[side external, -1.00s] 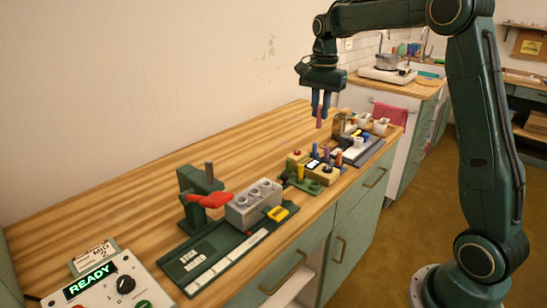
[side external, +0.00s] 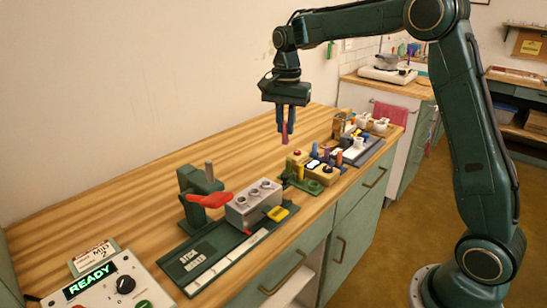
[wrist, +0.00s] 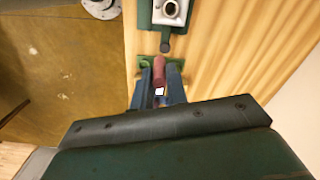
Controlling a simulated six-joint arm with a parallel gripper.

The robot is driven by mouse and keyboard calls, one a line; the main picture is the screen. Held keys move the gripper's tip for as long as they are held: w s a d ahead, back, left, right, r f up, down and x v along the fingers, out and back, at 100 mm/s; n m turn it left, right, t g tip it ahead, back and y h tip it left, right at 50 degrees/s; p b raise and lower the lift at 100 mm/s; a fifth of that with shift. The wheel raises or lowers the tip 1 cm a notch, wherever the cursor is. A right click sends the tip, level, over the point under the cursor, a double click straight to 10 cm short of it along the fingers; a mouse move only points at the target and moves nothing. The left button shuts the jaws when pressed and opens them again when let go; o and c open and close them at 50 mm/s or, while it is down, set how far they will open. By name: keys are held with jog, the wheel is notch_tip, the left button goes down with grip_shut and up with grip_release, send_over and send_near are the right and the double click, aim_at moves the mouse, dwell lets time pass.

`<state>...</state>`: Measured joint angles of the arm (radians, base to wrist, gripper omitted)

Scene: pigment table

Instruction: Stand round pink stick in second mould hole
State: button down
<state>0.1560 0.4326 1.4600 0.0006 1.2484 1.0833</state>
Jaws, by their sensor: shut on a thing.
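My gripper (side external: 286,127) is shut on a round pink stick (side external: 285,138) and holds it upright in the air, above and behind the gap between the mould and the coloured-stick holders. The stick also shows between my fingers in the wrist view (wrist: 159,72). The grey mould block (side external: 240,216) stands on a dark green base (side external: 208,262), with several round holes in a row along its top. The holes look empty. The mould is left of and below my gripper. In the wrist view only one end of the mould (wrist: 157,16) shows, at the top edge.
A green stand with a red lever (side external: 207,200) is close behind the mould. A yellow part (side external: 278,213) sits at its front right. Holders with coloured sticks (side external: 313,185) stand to the right. A READY control box (side external: 112,290) is front left. The back wooden tabletop is clear.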

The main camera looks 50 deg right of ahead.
jog(key=n, duration=0.2)
send_over(265, 199)
jog(key=w, duration=0.4)
jog(key=shift+s+a+f, duration=0.1)
jog(key=shift+s+f, duration=0.05)
jog(key=shift+f, duration=0.4)
jog(key=shift+s+a+f, duration=0.1)
jog(key=shift+f, duration=0.45)
jog(key=shift+f, duration=0.25)
jog(key=shift+f, duration=4.95)
jog(key=c, duration=1.3)
grip_release()
